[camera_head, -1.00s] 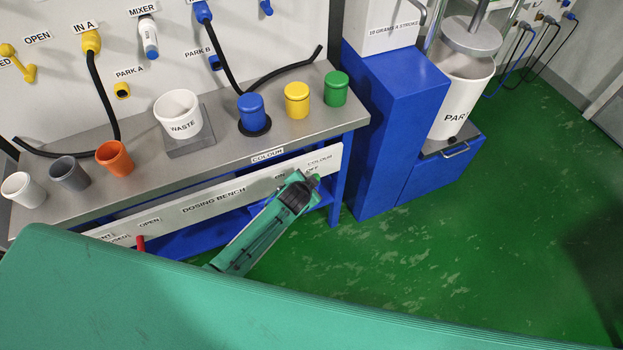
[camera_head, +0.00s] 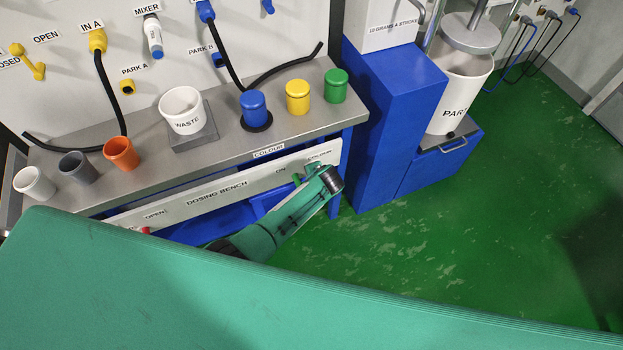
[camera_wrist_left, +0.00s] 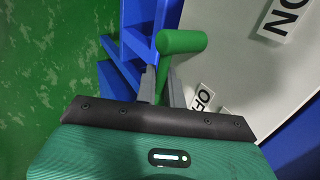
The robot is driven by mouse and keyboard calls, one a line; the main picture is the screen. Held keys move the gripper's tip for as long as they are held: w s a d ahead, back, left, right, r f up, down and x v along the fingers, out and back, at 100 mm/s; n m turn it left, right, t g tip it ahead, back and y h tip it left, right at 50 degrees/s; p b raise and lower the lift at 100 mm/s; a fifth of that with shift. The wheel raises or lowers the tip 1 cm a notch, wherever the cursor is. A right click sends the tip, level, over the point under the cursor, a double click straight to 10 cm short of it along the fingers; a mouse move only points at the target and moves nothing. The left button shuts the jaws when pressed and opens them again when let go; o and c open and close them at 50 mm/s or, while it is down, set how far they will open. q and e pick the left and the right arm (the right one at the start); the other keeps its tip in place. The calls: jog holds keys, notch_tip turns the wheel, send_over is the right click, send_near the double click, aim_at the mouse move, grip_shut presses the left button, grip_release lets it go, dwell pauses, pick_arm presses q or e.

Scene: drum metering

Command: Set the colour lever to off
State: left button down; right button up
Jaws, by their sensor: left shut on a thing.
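The green colour lever (camera_wrist_left: 181,42) fills the middle of the left wrist view, with a thick rounded bar and a thinner arm running down from it. In the head view a small green part of it (camera_head: 297,179) shows on the bench's front panel. My left gripper (camera_wrist_left: 160,84) is shut on the lever's arm, one grey finger on each side. It sits close to the OFF label (camera_wrist_left: 202,97), and the ON label (camera_wrist_left: 284,18) is farther away. In the head view this gripper (camera_head: 316,166) covers the OFF label. My right gripper is not in view.
The dosing bench (camera_head: 235,140) carries cups, a waste cup (camera_head: 182,108) and coloured lidded jars. A blue cabinet (camera_head: 390,120) stands just right of the bench. Green floor (camera_head: 420,240) is open to the right.

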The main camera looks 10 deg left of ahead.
pick_arm(q)
jog(key=shift+w+d+r, duration=0.25)
jog(key=shift+d, duration=0.1)
jog(key=c, duration=1.7)
grip_release()
jog(key=shift+f, duration=0.15)
jog(key=p+v, duration=0.1)
jog(key=v, duration=1.2)
jog(key=shift+s+d+r, duration=0.1)
jog(key=shift+d+r, duration=0.05)
jog(key=shift+r, duration=0.2)
